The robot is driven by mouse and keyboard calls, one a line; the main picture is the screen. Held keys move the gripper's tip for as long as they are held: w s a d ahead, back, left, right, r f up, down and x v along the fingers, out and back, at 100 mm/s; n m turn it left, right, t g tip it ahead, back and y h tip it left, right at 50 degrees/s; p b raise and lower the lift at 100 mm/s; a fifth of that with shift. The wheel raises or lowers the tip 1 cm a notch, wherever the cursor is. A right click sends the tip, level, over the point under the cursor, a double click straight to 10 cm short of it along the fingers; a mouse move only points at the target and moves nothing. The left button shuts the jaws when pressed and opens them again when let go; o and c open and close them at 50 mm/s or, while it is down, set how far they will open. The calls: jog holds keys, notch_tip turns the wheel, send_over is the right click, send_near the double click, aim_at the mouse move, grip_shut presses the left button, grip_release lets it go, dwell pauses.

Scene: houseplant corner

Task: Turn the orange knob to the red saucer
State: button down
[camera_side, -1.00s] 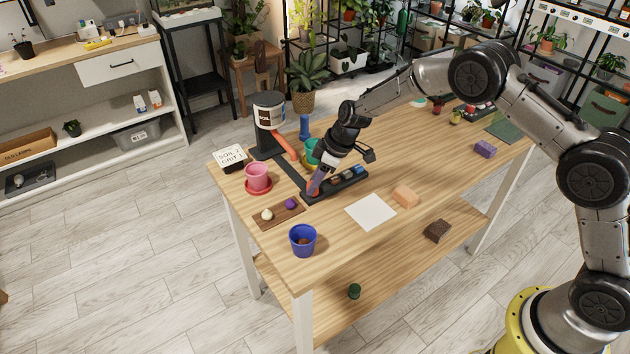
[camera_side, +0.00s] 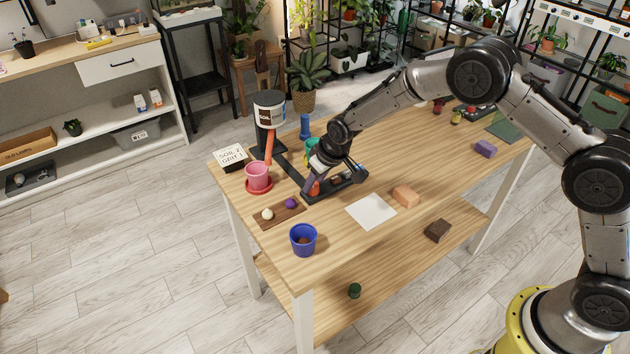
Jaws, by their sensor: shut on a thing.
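The orange knob (camera_side: 314,189) shows at the left part of a black panel (camera_side: 342,190) on the table. My gripper (camera_side: 315,182) points down over it and is shut on it; the fingers are partly hidden by the wrist. The red saucer (camera_side: 258,189) is left of the panel, with a pink pot (camera_side: 257,174) standing on it. A white soil canister (camera_side: 269,106) on a black stand has an orange chute (camera_side: 270,148). The chute's lower end is above and just behind the pink pot.
A green pot (camera_side: 311,146) is partly hidden behind my wrist. A wooden tray (camera_side: 277,216) with two small balls, a blue pot (camera_side: 303,240), a white sheet (camera_side: 371,211) and a peach block (camera_side: 406,195) lie in front. A sign (camera_side: 230,157) stands at the left edge.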

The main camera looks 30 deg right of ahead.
jog(key=shift+m+h, duration=0.5)
jog(key=shift+m, duration=0.9)
jog(key=c, duration=0.5)
grip_release()
jog(key=shift+a, duration=0.1)
jog(key=v, duration=1.4)
jog(key=shift+w+a, duration=0.1)
